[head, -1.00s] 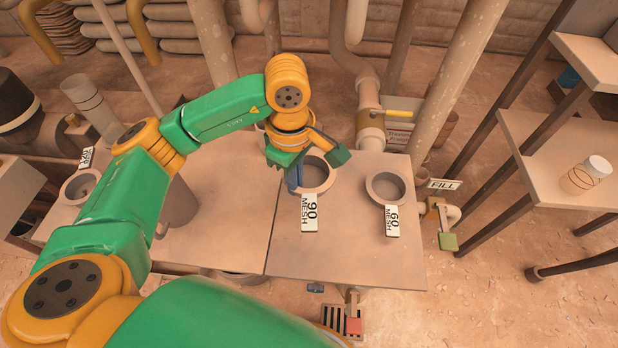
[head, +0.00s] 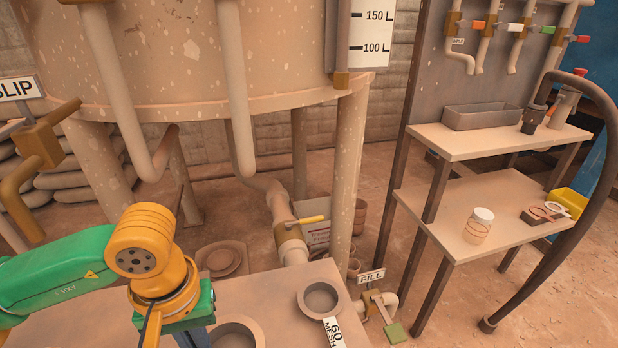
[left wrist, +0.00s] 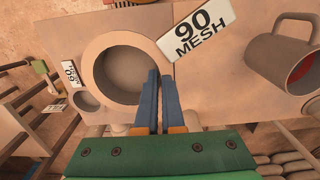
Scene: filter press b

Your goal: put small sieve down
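A round ring-walled holder or sieve (head: 238,330) sits on the bench beside the 90 MESH label (left wrist: 200,30); it also shows in the left wrist view (left wrist: 98,75). A slightly smaller one (head: 320,297) sits by the 60 MESH label (head: 334,332). I cannot tell whether either is the small sieve. My left gripper (left wrist: 160,75) points at the right rim of the 90 MESH ring in the left wrist view. Its blue fingers are close together with a narrow gap, and whether they grip the rim is hidden. My right gripper is out of view.
A two-level shelf (head: 490,215) stands at the right with a white-lidded jar (head: 478,228) and small ring-like tools (head: 547,212). A large tank (head: 230,50) on legs stands behind the bench. A mug-like vessel (left wrist: 270,75) shows in the left wrist view.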

